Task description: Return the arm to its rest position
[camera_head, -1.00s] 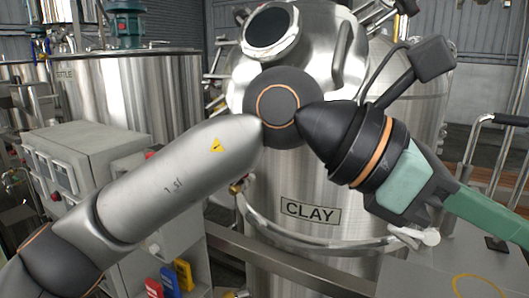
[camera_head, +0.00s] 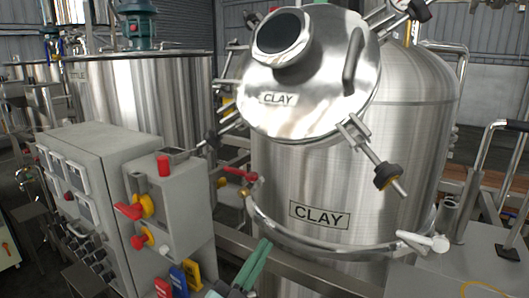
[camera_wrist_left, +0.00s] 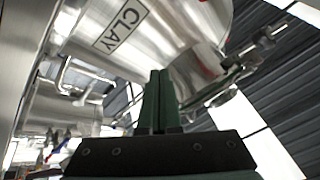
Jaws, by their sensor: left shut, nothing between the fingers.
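My left gripper (camera_head: 262,251) shows at the bottom edge of the head view, left of centre, with its green fingers pointing up in front of the lower tank. In the left wrist view its two green fingers (camera_wrist_left: 160,85) lie together, shut and empty. The rest of my left arm is below the head view, out of sight. My right gripper is in neither view now.
A steel tank labelled CLAY (camera_head: 300,180) stands ahead, its round lid (camera_head: 335,85) raised. A grey control box (camera_head: 178,200) with red handles is at left. Blue and yellow tags (camera_head: 186,277) are near the gripper. A grey surface (camera_head: 460,265) lies at right.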

